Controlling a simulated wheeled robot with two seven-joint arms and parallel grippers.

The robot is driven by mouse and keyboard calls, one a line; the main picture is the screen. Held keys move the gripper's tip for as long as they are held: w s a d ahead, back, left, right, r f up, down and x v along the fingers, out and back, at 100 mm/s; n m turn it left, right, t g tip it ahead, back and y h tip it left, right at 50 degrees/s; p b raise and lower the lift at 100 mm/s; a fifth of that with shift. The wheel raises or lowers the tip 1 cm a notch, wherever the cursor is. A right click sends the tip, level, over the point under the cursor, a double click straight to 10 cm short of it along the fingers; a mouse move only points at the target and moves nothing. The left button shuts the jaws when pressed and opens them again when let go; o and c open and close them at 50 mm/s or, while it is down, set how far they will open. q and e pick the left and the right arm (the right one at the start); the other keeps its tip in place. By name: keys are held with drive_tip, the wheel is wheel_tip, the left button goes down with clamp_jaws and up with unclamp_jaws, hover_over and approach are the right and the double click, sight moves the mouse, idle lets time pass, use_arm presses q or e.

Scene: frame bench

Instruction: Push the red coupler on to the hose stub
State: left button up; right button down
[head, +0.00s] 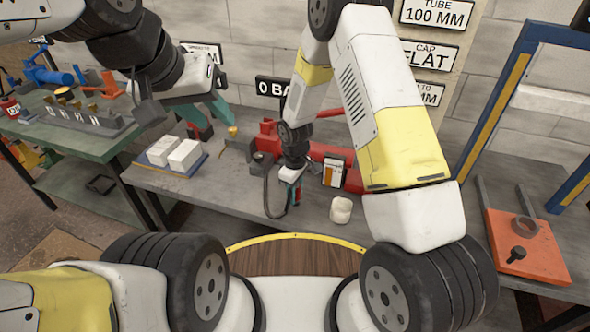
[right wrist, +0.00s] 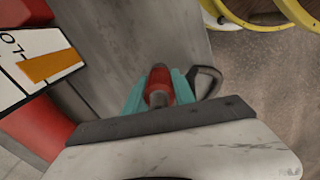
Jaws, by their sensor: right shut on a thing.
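My right gripper (head: 291,200) points down low over the grey bench, in front of the red fixture. In the right wrist view its teal fingers (right wrist: 160,88) are shut on the red coupler (right wrist: 159,80), one on each side. A dark hose (head: 267,190) curves down beside this gripper; a dark loop (right wrist: 208,82) also shows beside the fingers in the right wrist view. I cannot make out the hose stub or tell whether the coupler touches it. My left gripper (head: 211,120) is raised over the bench's left part, its teal fingers apart with nothing visible between them.
The red fixture (head: 322,151) lies along the back of the bench (head: 235,200), with a white-and-orange card (head: 334,171). White blocks (head: 185,155) sit on a tray at left. A white cup-like piece (head: 341,210) stands just right of my right gripper. An orange plate (head: 530,255) lies far right.

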drive_tip(key=shift+f, duration=0.15)
drive_tip(key=c, duration=1)
unclamp_jaws()
drive_tip(key=shift+o, duration=0.2)
wheel_tip(320, 180, up, 8)
drive_tip(key=shift+f, duration=0.1)
